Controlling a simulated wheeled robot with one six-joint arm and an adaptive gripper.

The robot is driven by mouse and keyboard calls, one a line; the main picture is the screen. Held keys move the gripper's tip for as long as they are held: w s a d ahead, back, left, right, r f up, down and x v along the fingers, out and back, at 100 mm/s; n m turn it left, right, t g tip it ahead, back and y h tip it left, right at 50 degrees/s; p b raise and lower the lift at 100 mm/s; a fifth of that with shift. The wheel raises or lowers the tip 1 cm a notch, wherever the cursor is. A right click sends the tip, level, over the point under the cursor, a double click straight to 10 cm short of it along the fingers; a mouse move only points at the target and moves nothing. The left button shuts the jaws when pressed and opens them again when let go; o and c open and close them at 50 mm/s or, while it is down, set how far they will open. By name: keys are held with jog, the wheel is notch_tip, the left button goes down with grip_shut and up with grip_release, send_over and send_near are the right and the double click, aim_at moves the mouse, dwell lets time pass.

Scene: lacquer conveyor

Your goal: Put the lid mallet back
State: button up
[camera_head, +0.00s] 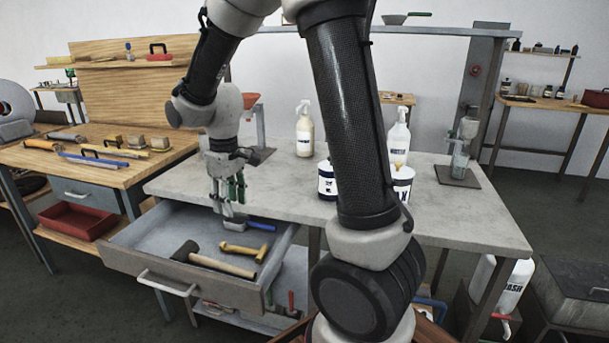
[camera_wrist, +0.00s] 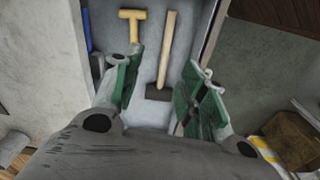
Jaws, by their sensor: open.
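The open drawer (camera_head: 150,240) under the grey bench holds several tools. A mallet with a black head and a pale wooden handle (camera_head: 222,265) lies near its front; it also shows in the wrist view (camera_wrist: 168,45), between my fingers in the picture. A small yellow hammer (camera_head: 243,251) lies behind it, and a blue-handled tool (camera_head: 261,226) lies further back. Which of these is the lid mallet is not marked. My gripper (camera_head: 229,192) points down over the back of the drawer, open and empty, with green finger pads also seen in the wrist view (camera_wrist: 163,62).
The grey bench top (camera_head: 280,185) borders the drawer and carries spray bottles (camera_head: 304,135) and labelled containers. A wooden bench (camera_head: 120,195) with several tools stands at left, with a red tray (camera_head: 78,221) below. The middle of the grey top is clear.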

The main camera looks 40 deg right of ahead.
jog(key=s+d+r+m+t, duration=0.1)
jog(key=s+d+r+m, duration=0.1)
jog(key=s, duration=0.5)
jog(key=s+d+r+m+t, duration=0.1)
jog(key=s+d+r, duration=0.3)
jog(key=s+r, duration=0.3)
jog(key=s+d+r+m+t, duration=0.1)
jog(key=s+d+r+m, duration=0.1)
jog(key=s, duration=0.5)
notch_tip(320, 180, up, 2)
jog(key=shift+s+d+r+m+t, duration=0.25)
jog(key=shift+s+d+m+t, duration=0.05)
jog(key=shift+d, duration=0.5)
